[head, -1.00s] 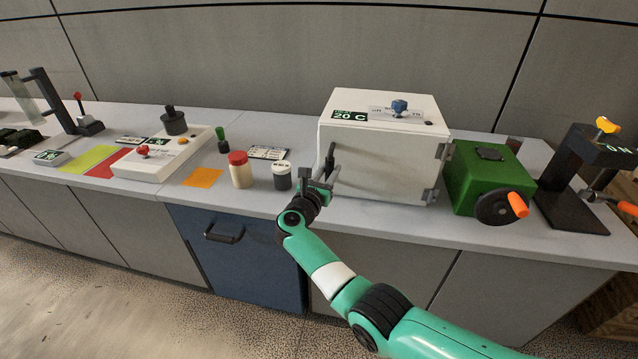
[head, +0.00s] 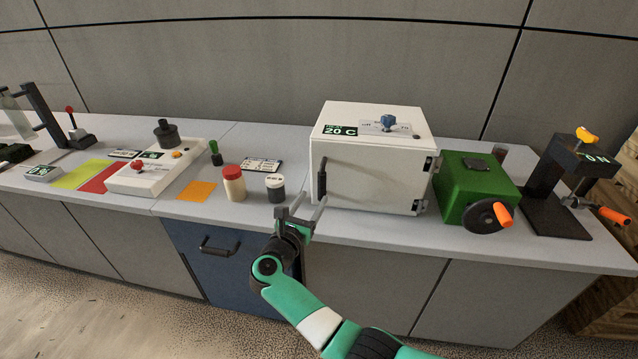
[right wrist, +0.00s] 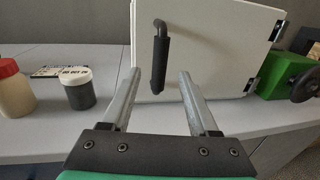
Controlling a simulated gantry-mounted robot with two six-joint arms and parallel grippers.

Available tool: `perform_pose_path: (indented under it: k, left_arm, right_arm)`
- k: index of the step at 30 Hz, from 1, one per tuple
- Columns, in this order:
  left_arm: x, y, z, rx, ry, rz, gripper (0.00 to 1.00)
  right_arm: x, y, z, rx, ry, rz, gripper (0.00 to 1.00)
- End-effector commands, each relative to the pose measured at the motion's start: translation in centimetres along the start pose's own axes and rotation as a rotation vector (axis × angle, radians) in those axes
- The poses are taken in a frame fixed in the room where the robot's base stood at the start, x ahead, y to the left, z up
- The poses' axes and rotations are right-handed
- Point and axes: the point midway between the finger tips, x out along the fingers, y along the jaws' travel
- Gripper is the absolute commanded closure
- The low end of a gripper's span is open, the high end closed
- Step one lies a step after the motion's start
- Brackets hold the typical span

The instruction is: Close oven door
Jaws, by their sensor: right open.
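The white oven (head: 372,116) is a box on the bench with a 20 C display and a blue knob on top. Its door (head: 375,180) looks flush with the front, hinged at the right. The dark upright handle (head: 322,177) is at the door's left edge; it also shows in the right wrist view (right wrist: 159,58). My right gripper (head: 309,203) is open and empty, in front of and below the handle, apart from it. In the right wrist view the handle stands beyond and between its two fingers. My left gripper is not in view.
A red-capped jar (head: 234,184) and a dark jar with a white lid (head: 276,188) stand left of the oven. A green box with a crank (head: 470,188) stands close on its right. A blue drawer front (head: 215,262) with a handle is below the bench.

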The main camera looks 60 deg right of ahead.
Motion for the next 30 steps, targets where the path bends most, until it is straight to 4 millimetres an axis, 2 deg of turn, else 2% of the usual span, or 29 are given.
perform_pose_path:
  k: [3,7,25,28,29,30]
  left_arm:
    - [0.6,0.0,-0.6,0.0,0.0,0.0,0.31]
    - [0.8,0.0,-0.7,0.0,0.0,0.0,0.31]
    - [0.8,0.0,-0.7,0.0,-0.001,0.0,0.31]
    - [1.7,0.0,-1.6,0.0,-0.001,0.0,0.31]
    - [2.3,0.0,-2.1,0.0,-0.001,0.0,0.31]
    - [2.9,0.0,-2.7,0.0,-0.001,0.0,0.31]
  right_arm:
    - [-2.3,0.1,0.2,-0.001,0.0,0.003,0.39]
    - [-3.6,0.0,0.0,0.0,0.0,0.001,0.39]
    - [-3.8,0.0,0.0,0.0,0.0,-0.001,0.39]
    - [-4.1,0.3,1.5,0.004,-0.001,0.006,0.39]
    - [-4.3,0.5,2.6,0.009,-0.002,0.011,0.39]
    - [-4.6,0.8,4.5,0.04,-0.009,0.018,0.39]
